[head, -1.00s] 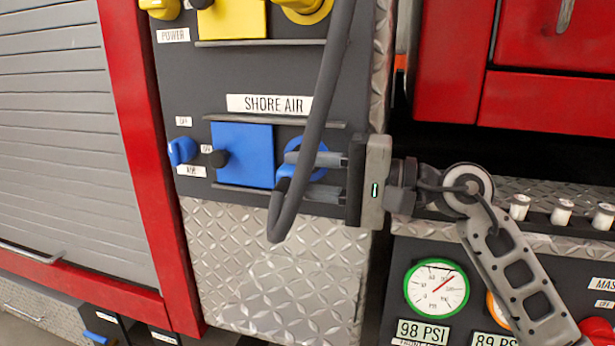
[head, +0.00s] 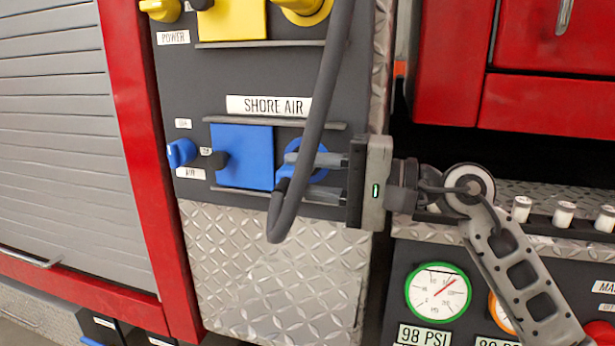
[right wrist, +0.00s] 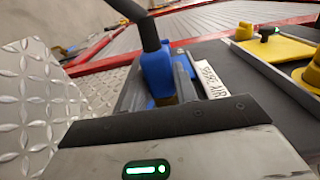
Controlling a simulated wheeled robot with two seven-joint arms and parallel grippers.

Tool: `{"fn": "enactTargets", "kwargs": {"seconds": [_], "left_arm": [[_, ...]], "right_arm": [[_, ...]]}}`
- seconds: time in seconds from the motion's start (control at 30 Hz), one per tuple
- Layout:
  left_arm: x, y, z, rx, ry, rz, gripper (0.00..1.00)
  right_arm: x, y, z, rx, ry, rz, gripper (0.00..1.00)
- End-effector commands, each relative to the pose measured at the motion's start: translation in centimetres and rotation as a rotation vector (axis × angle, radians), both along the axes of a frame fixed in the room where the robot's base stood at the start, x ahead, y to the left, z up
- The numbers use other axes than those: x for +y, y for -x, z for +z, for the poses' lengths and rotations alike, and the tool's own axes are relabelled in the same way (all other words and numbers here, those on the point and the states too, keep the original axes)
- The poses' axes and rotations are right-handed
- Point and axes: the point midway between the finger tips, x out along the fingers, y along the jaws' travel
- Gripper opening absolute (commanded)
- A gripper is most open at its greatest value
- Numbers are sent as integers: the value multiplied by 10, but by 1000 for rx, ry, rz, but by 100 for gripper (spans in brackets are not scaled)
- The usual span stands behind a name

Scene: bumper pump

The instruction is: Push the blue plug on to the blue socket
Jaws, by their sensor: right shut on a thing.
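My right gripper (head: 305,173) comes in from the right, in front of the panel below the SHORE AIR label, and is shut on the blue plug (head: 284,171). The dark hose hangs across the plug and hides part of it. In the right wrist view the plug (right wrist: 156,70) sits between the fingers with the hose rising from it. The round blue socket (head: 310,145) shows behind the fingers, right of a blue square plate (head: 245,150). The plug overlaps the socket in the head view; I cannot tell whether they touch. My left gripper is not in view.
The dark hose (head: 325,90) runs down from the top and loops up to the plug. Thin ledges (head: 280,123) lie above and below the blue plate. Yellow fittings (head: 238,18) are above. Gauges (head: 438,292) and white knobs (head: 563,213) are at right.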

Motion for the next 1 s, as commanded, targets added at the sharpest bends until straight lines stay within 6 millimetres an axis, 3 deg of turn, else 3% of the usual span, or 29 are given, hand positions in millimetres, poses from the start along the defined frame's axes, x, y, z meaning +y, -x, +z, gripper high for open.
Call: {"fn": "enactTargets", "kwargs": {"seconds": [0.87, 0.9, 0.97, 1.0], "left_arm": [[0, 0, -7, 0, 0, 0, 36], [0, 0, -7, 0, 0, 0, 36], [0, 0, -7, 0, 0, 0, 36], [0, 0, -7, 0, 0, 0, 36]], "right_arm": [[-2, -8, 0, -1, -2, 1, 9], [-2, -8, 1, -1, -2, 0, 34], [-2, -8, 1, -1, -2, 0, 51], [-2, -8, 1, 0, -1, 0, 54]]}}
